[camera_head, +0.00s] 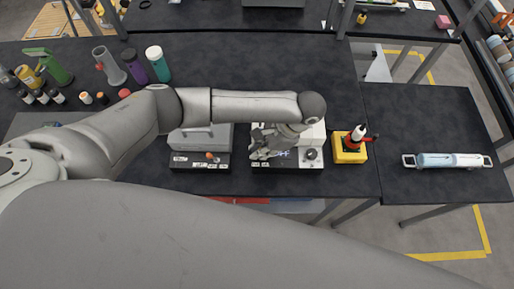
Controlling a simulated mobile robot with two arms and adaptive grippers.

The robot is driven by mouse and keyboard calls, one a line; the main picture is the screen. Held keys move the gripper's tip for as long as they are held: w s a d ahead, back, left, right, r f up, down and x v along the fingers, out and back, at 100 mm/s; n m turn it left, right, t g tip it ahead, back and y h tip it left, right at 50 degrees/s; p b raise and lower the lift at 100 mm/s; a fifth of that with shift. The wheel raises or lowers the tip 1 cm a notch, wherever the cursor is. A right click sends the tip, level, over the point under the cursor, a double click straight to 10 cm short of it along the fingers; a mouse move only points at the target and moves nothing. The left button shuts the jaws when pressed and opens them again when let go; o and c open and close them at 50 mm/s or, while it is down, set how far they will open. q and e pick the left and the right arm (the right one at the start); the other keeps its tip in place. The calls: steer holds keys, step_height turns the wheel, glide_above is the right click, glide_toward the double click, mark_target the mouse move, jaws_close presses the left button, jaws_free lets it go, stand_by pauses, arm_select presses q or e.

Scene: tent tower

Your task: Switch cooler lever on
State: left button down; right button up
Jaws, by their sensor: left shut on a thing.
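My left gripper (262,154) reaches down over the front of a white-and-black benchtop unit (288,164) in the middle of the bench. Its fingers are at the unit's front panel, left of a dark round knob (311,154). The gripper is shut on a small part there, apparently the lever. The fingers and wrist hide most of this part, so I cannot tell its position. My right gripper is not in view.
A grey unit (200,142) with an orange knob stands just to the left. A yellow block with a red-and-white tool (347,153) stands close on the right. Bottles (157,62) stand at the back left. The back middle bench (260,60) is clear.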

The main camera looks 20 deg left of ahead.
arm_select(q)
steer(key=y, duration=0.1)
steer(key=d+y, duration=0.1)
steer(key=y, duration=0.1)
steer(key=shift+w+d+r+g, duration=0.1)
steer(key=shift+w+d+g, duration=0.05)
steer(key=shift+w+g, duration=0.2)
steer(key=shift+d+g+y, duration=0.25)
steer(key=shift+g+y, duration=0.1)
steer(key=shift+y, duration=0.35)
steer(key=shift+d+f+y, duration=0.1)
steer(key=shift+f+y, duration=0.1)
steer(key=shift+y, duration=0.4)
steer(key=c, duration=1.7)
jaws_free()
steer(key=shift+d+f, duration=0.1)
steer(key=shift+w+r, duration=0.15)
steer(key=shift+r, duration=4.85)
